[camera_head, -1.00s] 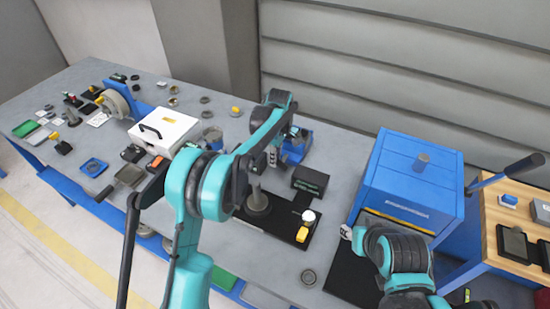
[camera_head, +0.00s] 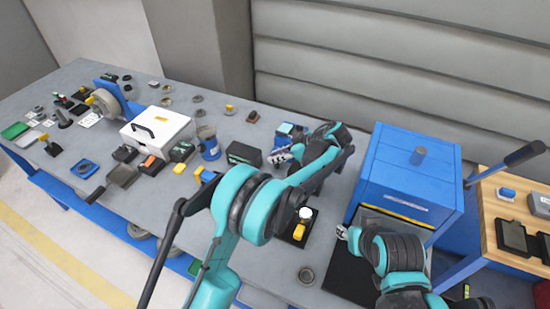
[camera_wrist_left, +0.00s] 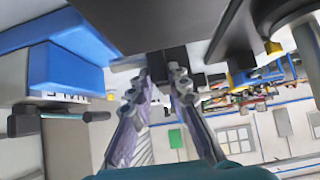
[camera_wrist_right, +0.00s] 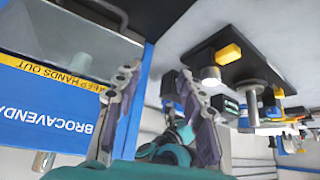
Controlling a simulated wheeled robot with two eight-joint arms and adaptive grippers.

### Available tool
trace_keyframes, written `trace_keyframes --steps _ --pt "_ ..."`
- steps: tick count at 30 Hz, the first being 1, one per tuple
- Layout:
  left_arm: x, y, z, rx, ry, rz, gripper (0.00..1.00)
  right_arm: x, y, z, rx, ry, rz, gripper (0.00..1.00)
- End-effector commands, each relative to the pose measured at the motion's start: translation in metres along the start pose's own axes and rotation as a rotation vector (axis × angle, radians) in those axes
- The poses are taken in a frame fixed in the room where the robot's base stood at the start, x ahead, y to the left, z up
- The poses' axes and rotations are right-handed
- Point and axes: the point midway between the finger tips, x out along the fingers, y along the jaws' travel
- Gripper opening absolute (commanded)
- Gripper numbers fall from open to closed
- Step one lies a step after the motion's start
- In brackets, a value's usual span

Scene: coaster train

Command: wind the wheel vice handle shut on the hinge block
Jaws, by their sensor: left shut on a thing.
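My left gripper (camera_head: 281,155) points left over the bench, beside a blue device (camera_head: 291,130) with a pale top, likely the wheel vice. In the left wrist view its fingers (camera_wrist_left: 166,72) are shut on a small dark block (camera_wrist_left: 176,56) under a larger dark surface. I cannot tell whether this is the vice handle or hinge block. A blue body (camera_wrist_left: 70,52) and a black bar (camera_wrist_left: 62,119) show beside it, not touching the fingers. My right gripper (camera_head: 343,232) is open and empty near the blue press; its fingers (camera_wrist_right: 158,80) stand apart in the right wrist view.
The blue press cabinet (camera_head: 408,172) stands on the right. A black box (camera_head: 243,153) is left of my left gripper. A white case (camera_head: 157,129) and several small parts fill the left bench.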

Motion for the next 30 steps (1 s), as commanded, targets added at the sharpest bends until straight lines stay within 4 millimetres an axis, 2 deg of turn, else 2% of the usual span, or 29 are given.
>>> trace_keyframes --steps 10,25,26,28,30 --pt "-0.0018 0.0 0.0044 0.0 0.122 0.0 0.0 0.0086 0.0 0.0061 0.0 0.0 0.0 0.4" --pt "-0.0025 -0.0002 0.0043 0.001 0.139 -0.001 0.0 0.0091 0.0 0.0065 0.0 0.0 0.0 0.4" --pt "-0.0025 -0.0002 0.0043 0.001 0.138 -0.001 0.2 0.0091 0.0 0.0065 0.0 0.0 0.0 0.4" --pt "-0.0024 -0.0002 0.0042 0.001 0.139 -0.001 0.38 0.0091 0.0 0.0065 0.0 0.0 0.0 0.4" --pt "-0.0025 -0.0002 0.0041 0.001 0.139 -0.001 0.38 0.0091 0.0 0.0065 0.0 0.0 0.0 0.4"
